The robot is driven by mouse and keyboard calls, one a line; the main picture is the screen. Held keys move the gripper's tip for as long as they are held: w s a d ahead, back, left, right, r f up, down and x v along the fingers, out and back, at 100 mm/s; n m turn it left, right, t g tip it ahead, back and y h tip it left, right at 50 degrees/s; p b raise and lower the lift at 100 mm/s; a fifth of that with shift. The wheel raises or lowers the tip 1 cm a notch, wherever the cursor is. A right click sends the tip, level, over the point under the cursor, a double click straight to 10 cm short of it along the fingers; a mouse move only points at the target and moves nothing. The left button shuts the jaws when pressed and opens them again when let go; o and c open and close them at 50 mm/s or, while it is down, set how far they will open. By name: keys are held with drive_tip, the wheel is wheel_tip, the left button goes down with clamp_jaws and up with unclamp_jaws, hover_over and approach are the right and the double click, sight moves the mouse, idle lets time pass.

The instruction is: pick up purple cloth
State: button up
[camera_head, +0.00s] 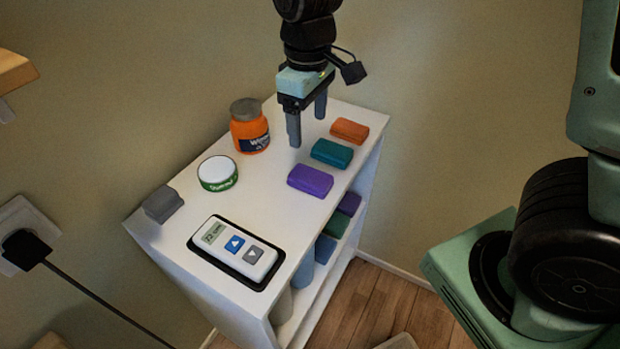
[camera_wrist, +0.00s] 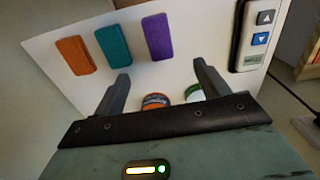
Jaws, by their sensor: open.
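The purple cloth (camera_head: 310,180) is a folded, rounded block lying on the white cabinet top, nearest the front of a row of three. In the wrist view the purple cloth (camera_wrist: 158,37) lies beyond my fingertips, between them from left to right. My gripper (camera_head: 307,122) is open and empty, pointing down above the cabinet top, behind and apart from the purple cloth. In the wrist view my gripper (camera_wrist: 160,78) shows two spread fingers with nothing between them touching. Another purple folded piece (camera_head: 349,203) lies on the shelf below.
A teal cloth (camera_head: 332,153) and an orange cloth (camera_head: 349,130) lie behind the purple one. An orange jar (camera_head: 249,128), a green-and-white tin (camera_head: 217,174), a grey block (camera_head: 162,204) and a remote-like device (camera_head: 234,249) stand on the white cabinet (camera_head: 200,290). A wall is behind.

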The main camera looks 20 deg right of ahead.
hover_over(308, 174)
drive_tip(key=f, duration=0.9)
drive_tip(key=shift+s, duration=0.2)
drive_tip(key=shift+w+f+p, duration=0.2)
drive_tip(key=shift+f+p, duration=0.15)
drive_tip(key=shift+f, duration=2.15)
drive_tip(key=c, duration=1.1)
